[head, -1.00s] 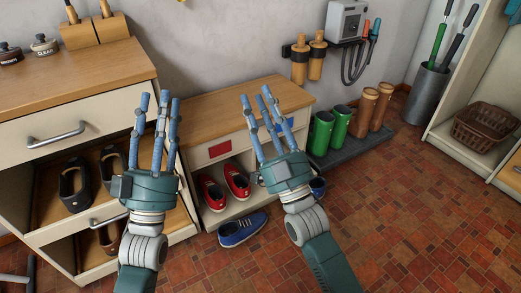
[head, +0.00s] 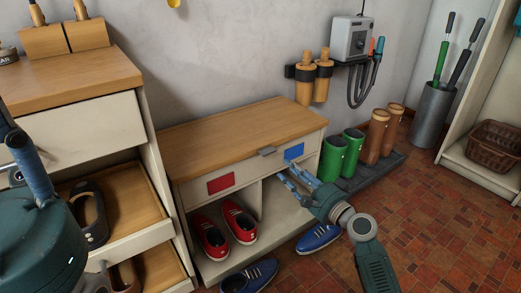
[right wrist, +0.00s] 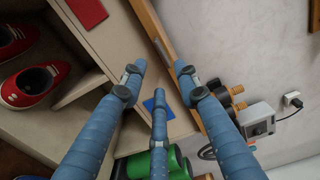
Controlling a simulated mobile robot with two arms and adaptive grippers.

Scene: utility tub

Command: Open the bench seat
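The bench seat (head: 235,135) is a low cabinet with a wooden top that lies flat and shut. A small grey tab (head: 266,151) sits at the top's front edge, and the pale front has a red patch (head: 221,183) and a blue patch (head: 294,152). My right gripper (head: 289,180) is open and empty in front of the bench, low, just under the blue patch. In the right wrist view its spread fingers (right wrist: 160,80) point at the pale front and the wooden edge. My left gripper (head: 28,165) shows only partly at the left edge; its fingertips are mostly hidden.
A taller drawer cabinet (head: 95,125) stands close at the bench's left. Green boots (head: 333,158) and brown boots (head: 378,135) stand on a grey tray at its right. Red shoes (head: 210,236) are inside, blue shoes (head: 318,238) on the floor. The floor at right is clear.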

